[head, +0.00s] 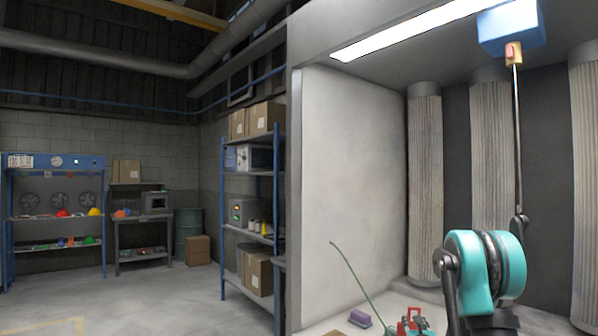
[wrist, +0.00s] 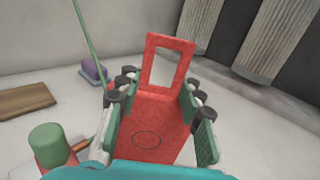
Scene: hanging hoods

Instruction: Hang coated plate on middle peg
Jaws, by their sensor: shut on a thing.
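The coated plate (wrist: 160,112) is red, with a rectangular opening in its far end and a faint circle on its face. In the wrist view it sits between the green-padded fingers of my gripper (wrist: 158,115), which is shut on it from both sides. In the head view, a small red part (head: 412,322) shows low beside my teal arm, which hides most of the gripper. I cannot make out the middle peg in either view.
A purple block (head: 359,318) and a brown board (wrist: 25,100) lie on the pale booth floor. A green-capped red object (wrist: 50,145) is close left of my gripper. A thin green line (head: 357,276) rises nearby. Pleated columns (head: 424,180) stand along the booth's back.

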